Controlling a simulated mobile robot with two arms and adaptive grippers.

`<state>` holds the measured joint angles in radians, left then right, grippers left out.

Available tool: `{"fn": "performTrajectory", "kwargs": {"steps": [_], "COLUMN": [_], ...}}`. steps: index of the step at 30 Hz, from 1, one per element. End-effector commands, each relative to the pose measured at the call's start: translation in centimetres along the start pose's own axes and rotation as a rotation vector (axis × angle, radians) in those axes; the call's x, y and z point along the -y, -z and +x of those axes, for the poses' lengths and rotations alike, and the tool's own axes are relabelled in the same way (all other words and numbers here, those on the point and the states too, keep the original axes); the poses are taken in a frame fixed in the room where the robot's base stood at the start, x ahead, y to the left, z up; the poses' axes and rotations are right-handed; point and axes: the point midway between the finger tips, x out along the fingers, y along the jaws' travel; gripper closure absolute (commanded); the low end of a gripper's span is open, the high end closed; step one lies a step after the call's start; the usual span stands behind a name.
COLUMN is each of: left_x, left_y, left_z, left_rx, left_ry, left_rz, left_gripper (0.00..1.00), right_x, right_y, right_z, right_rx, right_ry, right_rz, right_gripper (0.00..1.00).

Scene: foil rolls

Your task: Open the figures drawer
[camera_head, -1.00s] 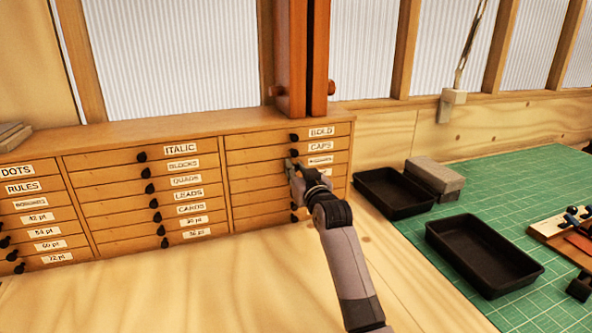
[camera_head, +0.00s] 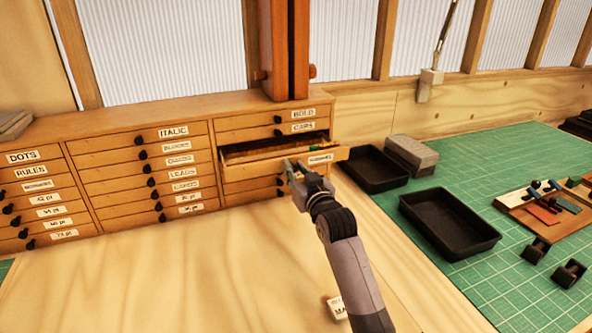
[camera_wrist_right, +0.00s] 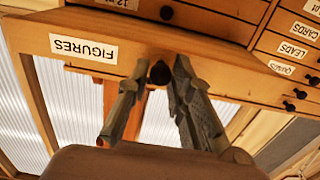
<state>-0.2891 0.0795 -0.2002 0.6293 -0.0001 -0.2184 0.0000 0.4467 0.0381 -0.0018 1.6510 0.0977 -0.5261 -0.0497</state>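The figures drawer (camera_head: 270,167) sticks out of the right column of the wooden cabinet, below the drawer labelled CAPS, and some of its inside shows. In the right wrist view its front (camera_wrist_right: 150,38) carries the label FIGURES, upside down. My right gripper (camera_head: 294,168) is at the drawer front. In the right wrist view the fingers (camera_wrist_right: 158,78) stand on either side of the dark round knob (camera_wrist_right: 160,72) and appear closed around it. My left gripper is in neither view.
Closed labelled drawers (camera_head: 174,160) fill the rest of the cabinet. Two black trays (camera_head: 450,222) and a grey block (camera_head: 412,152) lie on the green mat (camera_head: 490,165) at right. The wooden tabletop (camera_head: 180,275) in front of the cabinet is mostly bare.

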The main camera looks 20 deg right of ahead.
Motion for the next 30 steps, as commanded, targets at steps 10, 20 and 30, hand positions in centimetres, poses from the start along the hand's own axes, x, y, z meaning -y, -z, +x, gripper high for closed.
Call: {"fn": "performTrajectory", "kwargs": {"steps": [10,20,30], "left_x": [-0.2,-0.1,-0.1], "left_y": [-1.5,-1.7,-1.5], "left_z": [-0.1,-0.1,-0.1], "left_rx": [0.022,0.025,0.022], "left_ry": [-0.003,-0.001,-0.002], "left_rz": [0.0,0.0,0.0], "left_gripper": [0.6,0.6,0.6], "right_x": [0.0,0.0,0.0], "right_y": [0.0,-0.1,-0.2], "right_z": [0.0,-1.2,-7.4], "right_rx": [0.001,0.002,0.002], "right_ry": [0.0,0.0,0.0], "right_rz": [0.001,0.0,0.0], "right_gripper": [0.63,0.63,0.63]}}
